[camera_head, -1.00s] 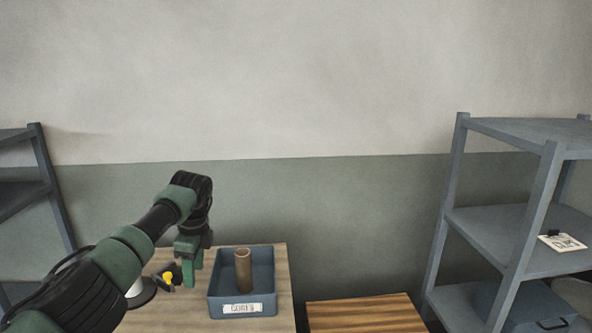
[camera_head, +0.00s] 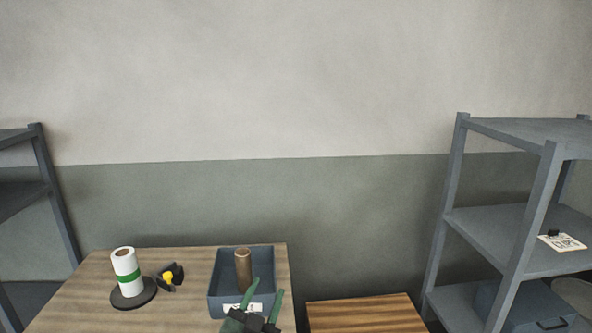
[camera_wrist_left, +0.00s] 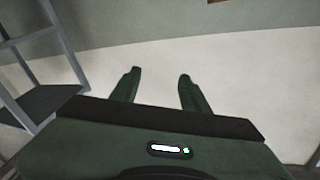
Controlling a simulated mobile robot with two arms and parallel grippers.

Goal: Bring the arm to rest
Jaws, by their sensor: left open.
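My left gripper (camera_head: 264,298) is at the bottom of the head view, in front of the blue-grey bin and covering part of its label. Its two green fingers are spread apart with nothing between them. In the left wrist view the open fingers (camera_wrist_left: 157,88) point toward the bare wall. The rest of the left arm is out of the head view. My right gripper shows in neither view.
A blue-grey bin (camera_head: 214,291) holding a brown tube (camera_head: 243,270) stands on the wooden table (camera_head: 80,300). A white roll with a green band (camera_head: 127,272) and a black-and-yellow item (camera_head: 168,277) are left. Grey shelves (camera_head: 500,235) stand right; a wooden surface (camera_head: 365,315) lies between.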

